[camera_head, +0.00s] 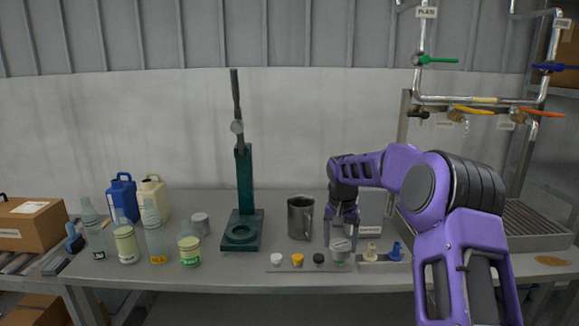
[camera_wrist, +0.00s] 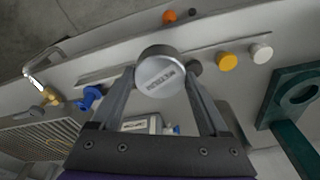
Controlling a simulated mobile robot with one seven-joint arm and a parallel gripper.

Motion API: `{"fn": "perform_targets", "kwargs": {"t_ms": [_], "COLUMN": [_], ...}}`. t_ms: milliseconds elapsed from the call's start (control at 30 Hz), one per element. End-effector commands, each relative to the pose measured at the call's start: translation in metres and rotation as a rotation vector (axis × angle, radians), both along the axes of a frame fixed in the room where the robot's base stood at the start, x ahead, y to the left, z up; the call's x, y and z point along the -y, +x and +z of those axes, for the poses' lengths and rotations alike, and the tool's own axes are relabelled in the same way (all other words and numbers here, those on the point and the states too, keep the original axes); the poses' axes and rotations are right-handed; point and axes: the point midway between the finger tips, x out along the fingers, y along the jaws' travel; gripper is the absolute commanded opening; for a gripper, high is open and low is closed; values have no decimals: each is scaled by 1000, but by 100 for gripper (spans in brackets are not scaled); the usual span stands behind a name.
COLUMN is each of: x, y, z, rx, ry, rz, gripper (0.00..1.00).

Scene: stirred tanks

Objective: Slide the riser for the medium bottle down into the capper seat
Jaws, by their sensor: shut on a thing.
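The riser (camera_head: 340,249) is a short grey cylinder with a label on its top, too small to read surely. My gripper (camera_head: 342,237) is shut on it, above the right part of the bench. In the wrist view the riser (camera_wrist: 160,74) sits between the two fingertips (camera_wrist: 163,88). The green capper (camera_head: 244,180) stands left of my gripper, with a tall dark lever. Its round seat (camera_head: 240,233) is in the base and looks empty. The seat (camera_wrist: 299,92) also shows at the right of the wrist view.
A metal jug (camera_head: 300,217) stands between capper and gripper. A strip with caps (camera_head: 297,259) lies in front. Several bottles (camera_head: 155,232) and another grey cylinder (camera_head: 200,224) are left of the capper. Pipes with valves (camera_head: 470,100) and a drain grate (camera_head: 525,222) are at right.

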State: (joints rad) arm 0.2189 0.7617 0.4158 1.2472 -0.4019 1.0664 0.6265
Motion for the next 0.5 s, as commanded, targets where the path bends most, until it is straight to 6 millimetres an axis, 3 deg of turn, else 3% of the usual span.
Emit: {"fn": "perform_targets", "kwargs": {"t_ms": [267,500], "x": [3,4], "y": [-56,-126], "z": [-39,-75], "rx": [0,-1], "ry": [-17,-18], "rz": [128,252], "gripper": [4,4]}}
